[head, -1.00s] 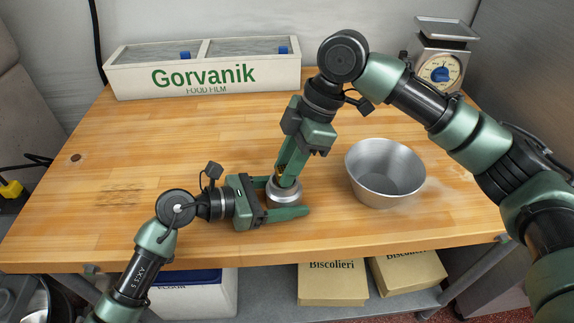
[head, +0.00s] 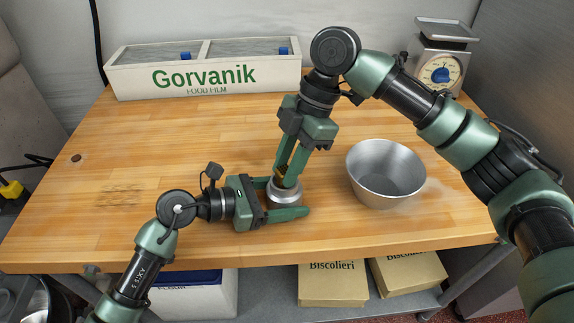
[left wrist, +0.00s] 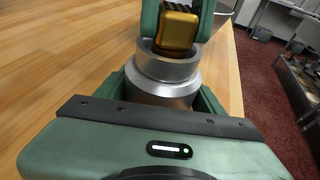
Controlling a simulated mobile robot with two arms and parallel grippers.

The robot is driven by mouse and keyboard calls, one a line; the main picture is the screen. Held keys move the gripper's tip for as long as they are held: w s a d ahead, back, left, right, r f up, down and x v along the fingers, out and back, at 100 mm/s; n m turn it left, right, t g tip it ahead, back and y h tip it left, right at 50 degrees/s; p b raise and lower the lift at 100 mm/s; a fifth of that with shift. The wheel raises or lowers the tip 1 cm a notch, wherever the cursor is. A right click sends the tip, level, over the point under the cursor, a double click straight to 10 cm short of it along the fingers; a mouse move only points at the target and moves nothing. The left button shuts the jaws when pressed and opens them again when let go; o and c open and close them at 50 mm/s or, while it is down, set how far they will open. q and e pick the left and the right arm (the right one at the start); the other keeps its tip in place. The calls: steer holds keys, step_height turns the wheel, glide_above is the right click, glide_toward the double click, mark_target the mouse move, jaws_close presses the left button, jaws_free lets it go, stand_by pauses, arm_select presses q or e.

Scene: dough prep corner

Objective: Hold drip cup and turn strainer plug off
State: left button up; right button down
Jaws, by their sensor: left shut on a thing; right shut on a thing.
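The drip cup (head: 284,197) is a small silvery metal cup standing on the wooden table near the front edge. It also shows in the left wrist view (left wrist: 165,88). My left gripper (head: 289,198) is shut on the cup from the left, one finger on each side. The strainer plug (left wrist: 177,30) is brass-coloured with a dark ridged top and sits in the cup's mouth. My right gripper (head: 290,170) comes down from above and is shut on the plug. In the head view its fingers hide most of the plug.
A metal bowl (head: 386,174) stands on the table right of the grippers. A white film box (head: 204,78) stands at the back left and a scale (head: 441,66) at the back right. Boxes (head: 333,286) sit on the shelf below.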

steer(key=shift+w+n+g+h, duration=0.1)
steer(key=shift+n+g+h, duration=0.3)
steer(key=shift+n, duration=0.8)
steer(key=shift+n+g+h, duration=0.3)
steer(key=shift+n, duration=1)
steer(key=shift+n, duration=0.6)
steer(key=shift+n+g+h, duration=0.3)
steer(key=shift+n+h, duration=0.1)
steer(key=shift+n, duration=0.3)
steer(key=shift+a+n+h, duration=0.1)
steer(key=shift+n+h, duration=0.4)
steer(key=shift+n, duration=0.7)
